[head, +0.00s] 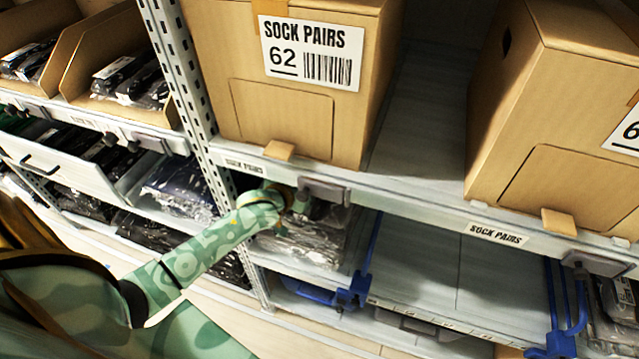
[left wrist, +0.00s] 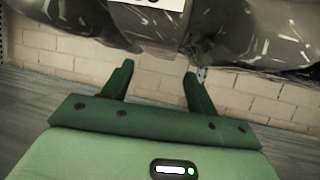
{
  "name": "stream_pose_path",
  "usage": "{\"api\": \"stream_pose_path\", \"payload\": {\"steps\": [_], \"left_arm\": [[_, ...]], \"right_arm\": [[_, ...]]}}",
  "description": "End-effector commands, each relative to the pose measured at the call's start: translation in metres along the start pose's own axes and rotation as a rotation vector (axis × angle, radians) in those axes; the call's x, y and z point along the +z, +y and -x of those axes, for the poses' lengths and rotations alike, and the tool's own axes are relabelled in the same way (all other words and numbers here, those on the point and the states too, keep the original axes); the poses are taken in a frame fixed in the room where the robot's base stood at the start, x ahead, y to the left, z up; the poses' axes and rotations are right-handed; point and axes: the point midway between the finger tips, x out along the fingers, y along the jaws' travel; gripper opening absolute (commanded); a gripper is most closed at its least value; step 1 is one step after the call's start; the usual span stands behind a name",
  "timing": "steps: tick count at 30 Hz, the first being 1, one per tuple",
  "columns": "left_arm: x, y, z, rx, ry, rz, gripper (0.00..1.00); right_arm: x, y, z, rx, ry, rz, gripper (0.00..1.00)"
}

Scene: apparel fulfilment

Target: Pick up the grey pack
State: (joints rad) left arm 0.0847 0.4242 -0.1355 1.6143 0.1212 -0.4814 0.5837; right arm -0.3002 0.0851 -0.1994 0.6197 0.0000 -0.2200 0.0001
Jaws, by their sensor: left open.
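A stack of grey packs in clear plastic (head: 305,240) lies on the shelf below the box marked SOCK PAIRS 62. In the left wrist view, a glossy grey pack (left wrist: 240,35) with a white label crosses the top of the picture. My left arm reaches in from the left, and its gripper (head: 303,200) is at the shelf opening just above the stack, small and partly hidden there. In the left wrist view my left gripper (left wrist: 159,70) has its two green fingers apart with nothing between them, pointing toward the pack edge. My right gripper is not in view.
The shelf edge (head: 400,205) with a grey bracket (head: 325,192) runs just above my left gripper. An upright perforated post (head: 185,75) stands left. Blue dividers (head: 360,285) bound the bay, and the shelf to their right (head: 450,275) is bare.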

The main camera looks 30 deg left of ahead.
Motion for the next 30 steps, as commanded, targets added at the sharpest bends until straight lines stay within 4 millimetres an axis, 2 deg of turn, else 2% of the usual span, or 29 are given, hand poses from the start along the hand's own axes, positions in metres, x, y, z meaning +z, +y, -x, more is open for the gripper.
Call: {"api": "stream_pose_path", "payload": {"steps": [9,12,18,19,23,24,30], "left_arm": [[0.008,-0.001,-0.046,0.0,-0.002,-0.001,0.58],[0.006,-0.001,-0.053,0.0,-0.002,-0.001,0.58],[0.003,-0.001,-0.052,0.0,0.0,-0.001,0.58],[0.003,-0.001,-0.052,0.0,0.0,-0.001,0.56],[0.003,-0.001,-0.052,0.0,0.0,-0.001,0.2],[0.003,-0.001,-0.052,0.0,0.0,-0.001,0.15],[0.003,-0.001,-0.052,0.0,0.0,-0.001,0.15]], "right_arm": [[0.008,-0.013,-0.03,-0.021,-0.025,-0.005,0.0],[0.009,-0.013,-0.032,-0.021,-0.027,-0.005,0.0],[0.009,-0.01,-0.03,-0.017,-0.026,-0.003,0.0],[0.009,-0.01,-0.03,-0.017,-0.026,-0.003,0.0],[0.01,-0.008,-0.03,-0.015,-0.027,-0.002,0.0],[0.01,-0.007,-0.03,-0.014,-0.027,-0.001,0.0],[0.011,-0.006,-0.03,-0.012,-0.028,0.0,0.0]]}}
